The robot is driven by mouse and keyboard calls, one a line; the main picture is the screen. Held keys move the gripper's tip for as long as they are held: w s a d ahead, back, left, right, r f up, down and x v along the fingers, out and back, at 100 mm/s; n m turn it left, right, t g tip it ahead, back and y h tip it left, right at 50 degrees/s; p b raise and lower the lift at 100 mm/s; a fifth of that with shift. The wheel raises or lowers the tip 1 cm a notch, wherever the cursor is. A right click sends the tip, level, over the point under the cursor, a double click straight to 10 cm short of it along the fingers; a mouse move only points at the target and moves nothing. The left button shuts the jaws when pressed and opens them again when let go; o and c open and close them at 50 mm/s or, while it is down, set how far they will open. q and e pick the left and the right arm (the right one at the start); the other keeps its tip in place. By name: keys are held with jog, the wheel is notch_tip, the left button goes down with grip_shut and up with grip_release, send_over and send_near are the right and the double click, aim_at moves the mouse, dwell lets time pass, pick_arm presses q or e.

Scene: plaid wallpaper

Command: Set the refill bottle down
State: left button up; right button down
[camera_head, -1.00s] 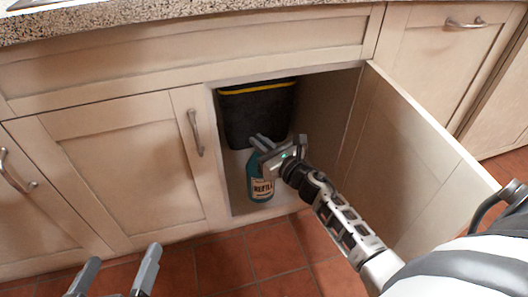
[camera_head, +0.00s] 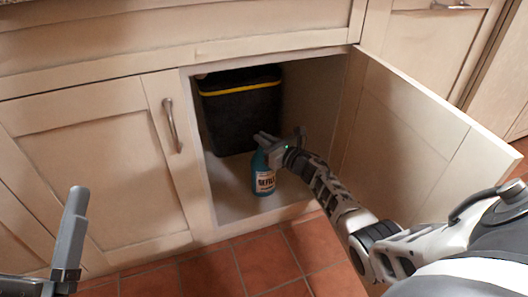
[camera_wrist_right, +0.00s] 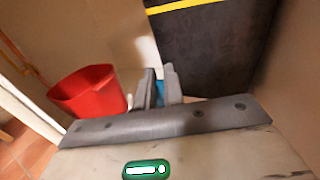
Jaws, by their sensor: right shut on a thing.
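The refill bottle (camera_head: 264,180) is blue with a white label and stands upright inside the open cabinet, low over its pale floor (camera_head: 232,207). I cannot tell whether its base touches the floor. My right gripper (camera_head: 266,143) is shut on the top of the bottle. In the right wrist view the right gripper's fingers (camera_wrist_right: 160,90) are close together, with a bit of the blue bottle (camera_wrist_right: 169,72) between and behind them. My left gripper (camera_head: 70,235) shows one raised finger at the lower left, with empty space beside it; its other finger is out of frame.
A black bin (camera_head: 240,115) with a yellow band stands behind the bottle. A red bucket (camera_wrist_right: 88,92) shows in the right wrist view. The cabinet door (camera_head: 415,130) is open on the right, beside my right arm. Cabinet floor left of the bottle is clear.

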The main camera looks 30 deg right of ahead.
aim_at(264, 166)
notch_tip(264, 166, down, 3)
jog(key=shift+r+b, duration=0.1)
jog(key=shift+b, duration=0.55)
pick_arm(q)
jog(key=r+m+h, duration=0.1)
jog(key=s+r+m+h, duration=0.1)
jog(key=m, duration=0.1)
jog(key=m+h, duration=0.1)
jog(key=shift+s+d+r+m+h, duration=0.15)
jog(key=shift+s+r+m+h, duration=0.15)
jog(key=shift+r, duration=0.1)
pick_arm(e)
jog(key=c, duration=1.5)
grip_release()
jog(key=shift+f, duration=0.25)
